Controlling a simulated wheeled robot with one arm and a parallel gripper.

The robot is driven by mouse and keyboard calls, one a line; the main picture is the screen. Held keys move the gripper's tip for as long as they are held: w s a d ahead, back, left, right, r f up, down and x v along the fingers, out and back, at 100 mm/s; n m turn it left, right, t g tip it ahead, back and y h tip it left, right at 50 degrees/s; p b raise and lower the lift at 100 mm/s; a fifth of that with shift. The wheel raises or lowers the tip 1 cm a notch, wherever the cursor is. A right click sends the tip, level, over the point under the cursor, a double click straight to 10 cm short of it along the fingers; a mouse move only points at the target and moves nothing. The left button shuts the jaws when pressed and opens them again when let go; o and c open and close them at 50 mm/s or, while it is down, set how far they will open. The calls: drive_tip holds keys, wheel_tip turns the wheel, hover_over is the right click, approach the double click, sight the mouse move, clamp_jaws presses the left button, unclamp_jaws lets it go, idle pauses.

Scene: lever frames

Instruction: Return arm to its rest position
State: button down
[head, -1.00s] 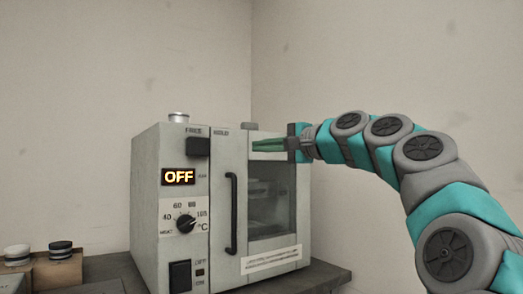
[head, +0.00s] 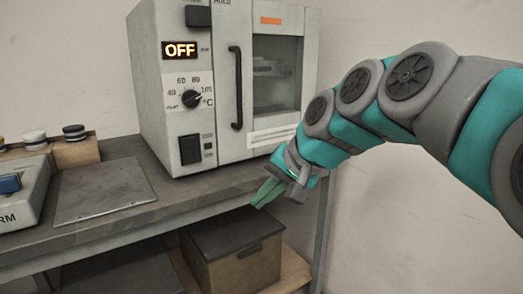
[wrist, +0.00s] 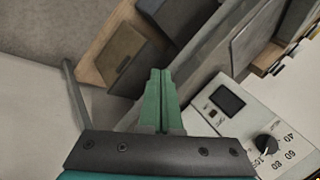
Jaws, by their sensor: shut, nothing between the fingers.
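My gripper (head: 268,192) hangs in front of the bench's front edge, below the right part of the oven, with its green fingers pointing down and left. In the wrist view the green fingers (wrist: 160,95) lie together with nothing between them. My arm reaches in from the right side of the head view. The grey oven (head: 218,140) stands on the bench with its door closed and its display (head: 180,50) reading OFF. My gripper appears apart from the oven.
The dark bench (head: 110,212) runs along the wall. A metal plate (head: 100,190) and a box with a blue button (head: 20,200) are on its left. A lidded box (head: 232,262) sits on the lower shelf. Bare wall and open room lie to the right.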

drive_tip(key=s+d+f+n+g+h, duration=0.1)
drive_tip(key=s+d+f+g+h, duration=0.1)
drive_tip(key=s+d+f, duration=0.3)
drive_tip(key=s+d+f+n+g+h, duration=0.1)
drive_tip(key=s+d+f, duration=0.4)
drive_tip(key=s+f, duration=0.6)
drive_tip(key=s+d+f+n+g+h, duration=0.1)
drive_tip(key=s+d+f+g+h, duration=0.2)
drive_tip(key=s+d+f, duration=0.2)
drive_tip(key=s+f, duration=0.3)
drive_tip(key=s, duration=0.3)
drive_tip(key=shift+s, duration=0.35)
